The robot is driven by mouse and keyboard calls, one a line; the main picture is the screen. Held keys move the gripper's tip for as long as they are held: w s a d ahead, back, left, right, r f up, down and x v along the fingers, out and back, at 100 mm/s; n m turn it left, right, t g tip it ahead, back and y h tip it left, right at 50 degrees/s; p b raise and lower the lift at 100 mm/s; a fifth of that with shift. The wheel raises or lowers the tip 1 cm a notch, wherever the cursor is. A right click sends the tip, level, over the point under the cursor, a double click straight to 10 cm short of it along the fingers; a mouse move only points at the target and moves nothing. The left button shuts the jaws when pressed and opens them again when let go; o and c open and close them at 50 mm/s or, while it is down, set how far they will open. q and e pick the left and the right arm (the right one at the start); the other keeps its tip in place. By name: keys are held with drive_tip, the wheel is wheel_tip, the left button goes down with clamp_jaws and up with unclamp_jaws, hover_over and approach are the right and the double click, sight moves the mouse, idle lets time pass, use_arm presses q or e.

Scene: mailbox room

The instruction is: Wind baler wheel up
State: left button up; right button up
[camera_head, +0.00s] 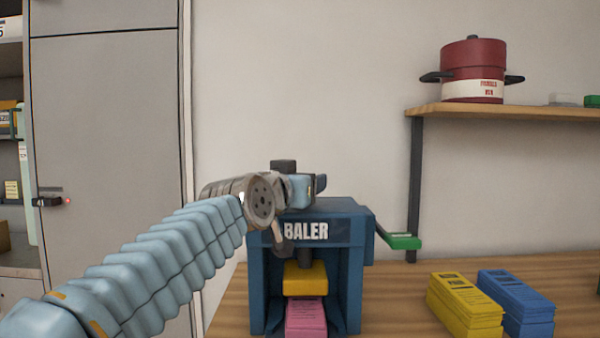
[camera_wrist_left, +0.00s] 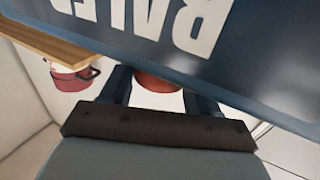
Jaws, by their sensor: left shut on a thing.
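The blue baler (camera_head: 312,232) stands on the wooden bench with its front open. Inside it a yellow block (camera_head: 305,280) hangs from a dark stem above a pink stack (camera_head: 306,318), with a narrow gap or contact that I cannot tell. My left gripper (camera_head: 316,186) is over the baler's top. In the left wrist view its two fingers (camera_wrist_left: 158,98) are on either side of a round red part (camera_wrist_left: 157,82), likely the wheel's knob, and shut on it. The rest of the wheel is hidden by my gripper and wrist. My right gripper is not in view.
A yellow stack (camera_head: 465,305) and a blue stack (camera_head: 516,300) stand on the bench to the right. A green-ended piece (camera_head: 403,242) juts out beside the baler. A red pot (camera_head: 473,70) sits on the shelf (camera_head: 520,112) above.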

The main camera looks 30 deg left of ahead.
use_arm(q)
drive_tip(key=n+g+y, duration=0.1)
drive_tip(key=y, duration=0.1)
drive_tip(key=n+g+y, duration=0.1)
drive_tip(key=n+y, duration=0.1)
drive_tip(key=y, duration=0.1)
drive_tip(key=n+g+y, duration=0.1)
drive_tip(key=n+y, duration=0.1)
drive_tip(key=shift+w+d+y, duration=0.15)
drive_tip(key=shift+d+y, duration=0.25)
drive_tip(key=n+g+y, duration=0.1)
drive_tip(key=g, duration=0.1)
drive_tip(key=n+g+y, duration=0.1)
drive_tip(key=n+y, duration=0.1)
drive_tip(key=n+g+y, duration=0.2)
drive_tip(key=shift+w+d+g, duration=0.2)
drive_tip(key=shift+w+g, duration=0.05)
drive_tip(key=shift+g, duration=0.05)
drive_tip(key=shift+n+g, duration=0.4)
drive_tip(key=o, duration=1.1)
drive_tip(key=shift+c, duration=0.2)
drive_tip(key=b+v, duration=0.1)
drive_tip(key=v, duration=1.3)
drive_tip(key=shift+f, duration=0.3)
